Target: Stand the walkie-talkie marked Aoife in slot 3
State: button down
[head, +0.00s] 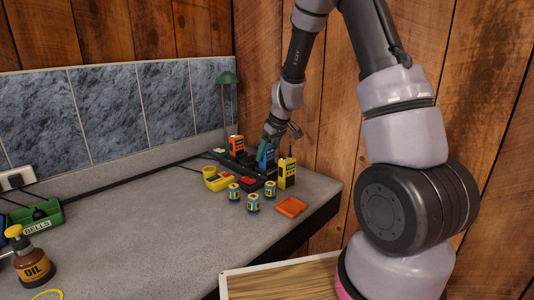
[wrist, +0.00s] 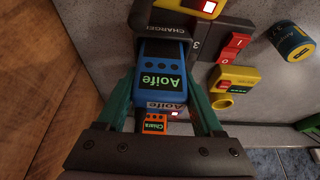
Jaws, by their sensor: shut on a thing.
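The blue walkie-talkie marked Aoife (wrist: 163,52) is between the green fingers of my gripper (wrist: 163,95), which is shut on it. In the head view the blue walkie-talkie (head: 266,152) is upright at the dark charger rack (head: 262,170), with my gripper (head: 271,133) above it. A dark part marked CHARGE (wrist: 172,30) lies against its far end in the wrist view. A mark "3" (wrist: 197,45) shows just right of it. I cannot tell whether its foot is seated in a slot.
An orange walkie-talkie (head: 236,146) stands left of the blue one, a yellow one (head: 287,173) right of it. Several batteries (head: 253,204), a yellow cup-like thing (head: 216,180) and an orange tray (head: 291,207) are in front. The wooden wall is close on the right; the counter's middle is clear.

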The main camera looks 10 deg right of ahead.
jog(key=shift+f, duration=0.55)
jog(key=shift+c, duration=1.5)
grip_release()
jog(key=v, duration=1.1)
jog(key=shift+s+d, duration=0.1)
jog(key=s+d+r+m+t, duration=0.2)
jog(key=s+r+m, duration=0.3)
jog(key=s+r, duration=0.8)
jog(key=s+r+m, duration=0.2)
jog(key=s+m, duration=0.1)
jog(key=s, duration=0.3)
jog(key=s+d+r+m+t, duration=0.1)
jog(key=s+r+m, duration=0.2)
jog(key=s, duration=0.3)
jog(key=shift+s+d+r+t, duration=0.2)
jog(key=shift+s+r+t, duration=0.1)
